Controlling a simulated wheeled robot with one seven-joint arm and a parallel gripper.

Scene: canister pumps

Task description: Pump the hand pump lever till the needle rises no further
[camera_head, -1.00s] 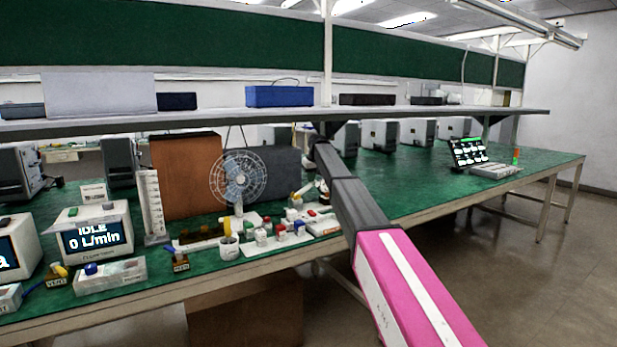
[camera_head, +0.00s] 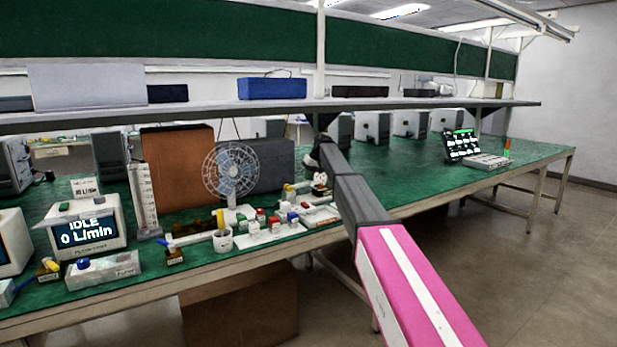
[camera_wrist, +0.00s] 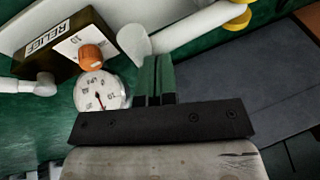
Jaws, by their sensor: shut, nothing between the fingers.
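The hand pump shows in the wrist view as a white bar (camera_wrist: 190,32) with a yellow end (camera_wrist: 238,18), which looks like the lever. A round white gauge (camera_wrist: 88,92) with a dark red needle stands next to an orange knob (camera_wrist: 90,57) and a dark box labelled RELIEF (camera_wrist: 62,45). I cannot read the needle's value. My gripper (camera_wrist: 154,64) is shut and empty; its fingertips appear close to the white bar's near end, and I cannot tell whether they touch. In the head view, small white and yellow parts (camera_head: 290,192) lie below my gripper (camera_head: 316,160).
A fan (camera_head: 230,172), a white cup (camera_head: 222,240) and small coloured-cap blocks (camera_head: 270,228) crowd the green bench left of my arm. A shelf (camera_head: 430,103) runs above. Bare bench (camera_head: 400,190) lies to the right.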

